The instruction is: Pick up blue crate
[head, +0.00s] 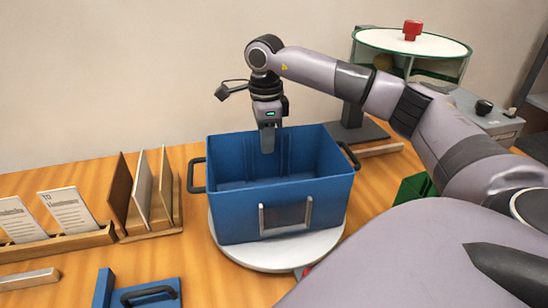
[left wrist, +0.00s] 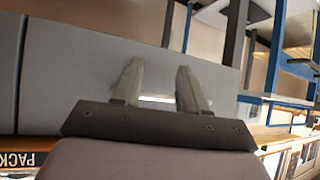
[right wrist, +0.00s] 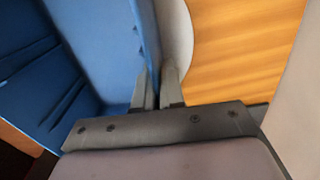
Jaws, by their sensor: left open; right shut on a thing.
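The blue crate (head: 270,215) stands upright on a round white plate (head: 290,252) in the head view, open at the top and empty, with dark handles on both ends and a framed label holder in front. My right gripper (head: 267,140) points down at the crate's far wall and is shut on it, one finger inside. The right wrist view shows its fingertips (right wrist: 158,85) pinching the wall of the blue crate (right wrist: 60,60). My left gripper (left wrist: 160,85) is open and empty in the left wrist view, away from the crate and outside the head view.
Wooden dividers (head: 145,195) and a card holder (head: 50,242) stand left of the crate. A blue handled piece (head: 150,294) lies at the front left. A round white-topped stand with a red knob (head: 412,32) and a grey device (head: 485,115) stand at the back right.

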